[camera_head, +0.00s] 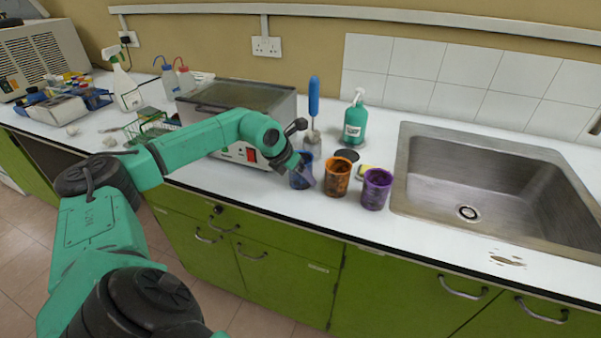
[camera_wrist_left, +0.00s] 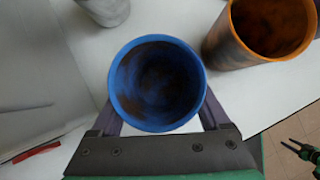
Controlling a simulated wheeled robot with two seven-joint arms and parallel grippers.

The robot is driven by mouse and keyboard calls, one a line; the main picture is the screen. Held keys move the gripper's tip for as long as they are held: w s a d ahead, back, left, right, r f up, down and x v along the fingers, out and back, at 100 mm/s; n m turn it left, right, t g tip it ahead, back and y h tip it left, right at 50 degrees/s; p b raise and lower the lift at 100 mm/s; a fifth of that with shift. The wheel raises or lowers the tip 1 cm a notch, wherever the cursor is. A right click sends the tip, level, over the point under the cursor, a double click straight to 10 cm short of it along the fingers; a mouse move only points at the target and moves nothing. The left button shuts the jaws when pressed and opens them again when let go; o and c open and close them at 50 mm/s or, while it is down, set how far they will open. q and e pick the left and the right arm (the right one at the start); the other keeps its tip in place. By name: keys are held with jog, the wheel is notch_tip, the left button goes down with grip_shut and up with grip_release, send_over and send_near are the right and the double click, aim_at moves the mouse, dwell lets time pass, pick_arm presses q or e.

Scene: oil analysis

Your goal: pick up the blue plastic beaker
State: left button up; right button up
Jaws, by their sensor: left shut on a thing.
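The blue plastic beaker (camera_head: 301,181) stands upright near the front edge of the white counter, at the left end of a row of three beakers. In the left wrist view its blue rim and brown-stained inside (camera_wrist_left: 157,84) fill the middle. My left gripper (camera_head: 305,172) is shut on the blue beaker, with one finger on each side of it in the left wrist view (camera_wrist_left: 160,120). I cannot tell whether the beaker is lifted off the counter. My right gripper is not in the head view.
An orange beaker (camera_head: 337,177) stands close at the right, then a purple beaker (camera_head: 376,189). Behind are a blue-handled brush (camera_head: 314,98), a green pump bottle (camera_head: 355,122) and a grey bath unit (camera_head: 245,100). A steel sink (camera_head: 480,170) lies at the right.

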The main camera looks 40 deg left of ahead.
pick_arm(q)
jog(key=shift+r, duration=0.1)
jog(key=shift+r, duration=0.4)
notch_tip(320, 180, up, 19)
jog(key=p, duration=0.3)
